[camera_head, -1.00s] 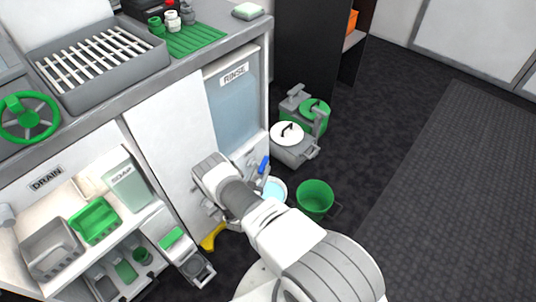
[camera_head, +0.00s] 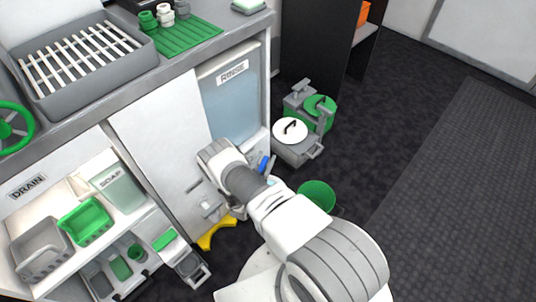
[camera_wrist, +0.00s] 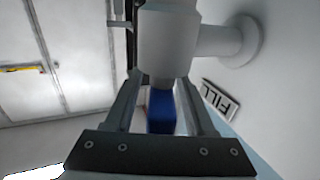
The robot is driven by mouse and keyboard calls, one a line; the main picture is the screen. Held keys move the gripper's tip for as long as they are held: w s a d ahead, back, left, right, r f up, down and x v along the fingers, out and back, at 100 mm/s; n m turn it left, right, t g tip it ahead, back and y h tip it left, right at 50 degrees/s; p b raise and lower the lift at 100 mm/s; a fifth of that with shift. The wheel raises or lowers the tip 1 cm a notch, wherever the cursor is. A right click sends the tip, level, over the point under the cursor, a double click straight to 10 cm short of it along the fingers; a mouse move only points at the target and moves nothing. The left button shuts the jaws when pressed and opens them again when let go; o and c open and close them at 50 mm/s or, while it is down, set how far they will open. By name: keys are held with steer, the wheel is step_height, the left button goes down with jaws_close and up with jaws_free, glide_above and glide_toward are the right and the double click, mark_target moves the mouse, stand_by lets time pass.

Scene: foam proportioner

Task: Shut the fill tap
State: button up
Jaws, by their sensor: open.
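The fill tap shows up close in the wrist view, with a grey body (camera_wrist: 166,45), a pipe running right to the wall and a blue handle (camera_wrist: 160,112). A FILL label (camera_wrist: 220,101) is on the panel beside it. My gripper (camera_wrist: 162,95) is open, its two fingers on either side of the blue handle. I cannot tell whether they touch it. In the head view a blue handle (camera_head: 263,165) shows just right of my wrist, on the lower cabinet front. My arm hides much of that area and I cannot make out the fingers there.
The RINSE tank (camera_head: 231,105) is above my wrist. A green bucket (camera_head: 316,194) stands on the floor right of my arm, with a lidded grey container (camera_head: 297,150) behind it. Shelves with a SOAP bin (camera_head: 118,187) are at left. Floor at right is clear.

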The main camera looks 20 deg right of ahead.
steer(key=shift+w+d, duration=0.15)
steer(key=shift+c, duration=0.2)
jaws_close()
steer(key=shift+d+m+g+h, duration=0.15)
steer(key=shift+m+g+h, duration=0.55)
steer(key=shift+g, duration=0.2)
steer(key=shift+o, duration=0.2)
jaws_free()
